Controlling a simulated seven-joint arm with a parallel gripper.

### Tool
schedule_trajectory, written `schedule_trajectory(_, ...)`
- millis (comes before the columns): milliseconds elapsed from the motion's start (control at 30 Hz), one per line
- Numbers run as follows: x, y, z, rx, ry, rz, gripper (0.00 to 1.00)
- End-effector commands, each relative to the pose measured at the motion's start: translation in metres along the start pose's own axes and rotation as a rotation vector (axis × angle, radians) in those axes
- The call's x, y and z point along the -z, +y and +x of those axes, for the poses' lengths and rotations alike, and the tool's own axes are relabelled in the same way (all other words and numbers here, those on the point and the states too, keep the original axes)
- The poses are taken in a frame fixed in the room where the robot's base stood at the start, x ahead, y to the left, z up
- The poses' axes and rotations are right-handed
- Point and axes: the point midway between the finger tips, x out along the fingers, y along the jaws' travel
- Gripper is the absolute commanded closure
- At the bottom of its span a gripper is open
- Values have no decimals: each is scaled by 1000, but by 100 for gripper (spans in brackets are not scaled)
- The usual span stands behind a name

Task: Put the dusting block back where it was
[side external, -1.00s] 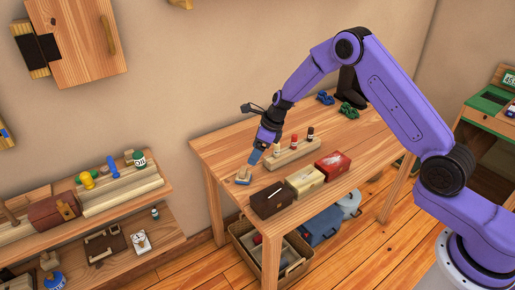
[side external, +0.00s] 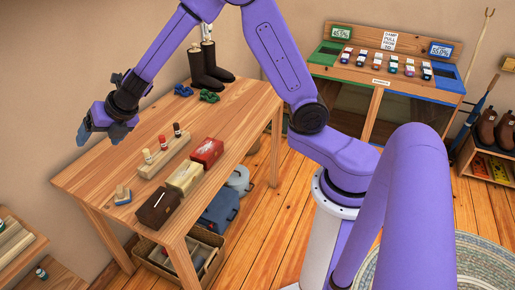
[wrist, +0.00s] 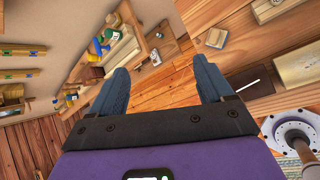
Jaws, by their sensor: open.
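The dusting block (side external: 123,195), a small wooden block with a blue base, sits on the wooden table (side external: 85,182) near its left corner. It also shows in the wrist view (wrist: 217,38), near the table edge beyond the right finger. My gripper (side external: 101,135) is open and empty, raised above and to the left of the block in the side view. In the wrist view its two blue fingers (wrist: 160,68) stand wide apart with only floor and shelf seen between them.
On the table are a dark brown box (side external: 158,207), a cream box (side external: 185,177), a red box (side external: 207,151) and a wooden rack (side external: 164,155) with small bottles. A low shelf (side external: 18,240) with several items stands at the left. A basket (side external: 180,262) sits under the table.

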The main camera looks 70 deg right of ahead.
Motion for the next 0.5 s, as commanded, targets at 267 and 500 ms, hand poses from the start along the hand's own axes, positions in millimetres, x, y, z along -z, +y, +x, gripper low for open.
schedule_trajectory(267,49,-32,-96,129,-39,613,20)
schedule_trajectory(500,119,-94,-180,362,-12,1089,20)
